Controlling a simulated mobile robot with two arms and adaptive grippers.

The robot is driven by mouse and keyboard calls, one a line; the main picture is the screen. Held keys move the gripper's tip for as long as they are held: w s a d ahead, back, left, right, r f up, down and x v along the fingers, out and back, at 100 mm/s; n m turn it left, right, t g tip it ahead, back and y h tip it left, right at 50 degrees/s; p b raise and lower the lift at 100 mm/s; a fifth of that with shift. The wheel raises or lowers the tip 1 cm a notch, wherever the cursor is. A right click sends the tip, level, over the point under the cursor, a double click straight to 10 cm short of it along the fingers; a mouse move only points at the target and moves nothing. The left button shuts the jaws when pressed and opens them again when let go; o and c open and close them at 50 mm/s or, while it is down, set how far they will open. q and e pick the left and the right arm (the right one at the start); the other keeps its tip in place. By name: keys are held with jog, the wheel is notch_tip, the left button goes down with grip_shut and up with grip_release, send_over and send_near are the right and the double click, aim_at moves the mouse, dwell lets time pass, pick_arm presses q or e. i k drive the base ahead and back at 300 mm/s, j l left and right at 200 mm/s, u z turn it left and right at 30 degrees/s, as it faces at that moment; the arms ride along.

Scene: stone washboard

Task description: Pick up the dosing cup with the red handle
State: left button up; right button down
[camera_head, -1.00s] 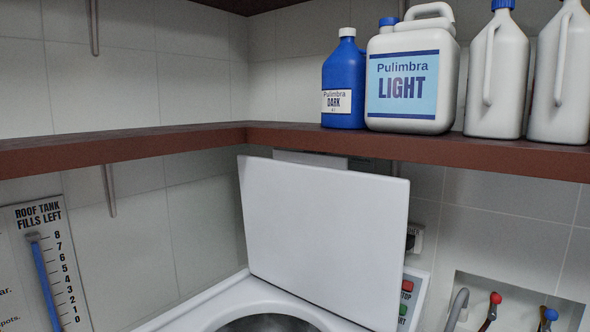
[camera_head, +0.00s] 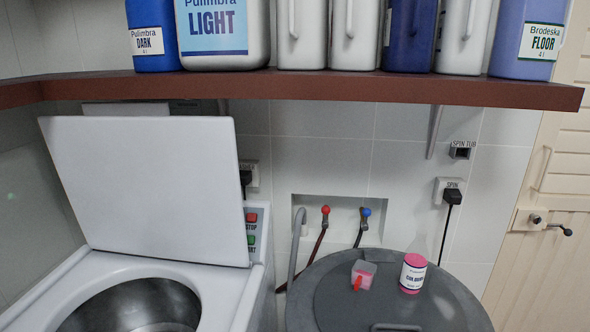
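The dosing cup (camera_head: 366,270) is a small clear, squarish cup with pink showing in it. Its red handle (camera_head: 357,284) points toward the front left. It sits on the round grey lid (camera_head: 335,296) at the lower right of the head view. A bottle with a pink cap and a white label (camera_head: 412,274) stands on the same lid, just right of the cup and apart from it. Neither of my grippers shows in the head view.
An open washing machine (camera_head: 36,306) with its white lid (camera_head: 150,190) raised stands left of the grey lid. A brown shelf (camera_head: 330,88) with several jugs hangs above. Red and blue taps (camera_head: 326,210) and a hose are behind. A door (camera_head: 540,220) is at right.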

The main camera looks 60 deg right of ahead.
aim_at(363, 273)
jog(key=z, duration=2.55)
jog(key=i+l+z, duration=0.1)
jog(key=l+z, duration=0.2)
jog(key=l, duration=0.25)
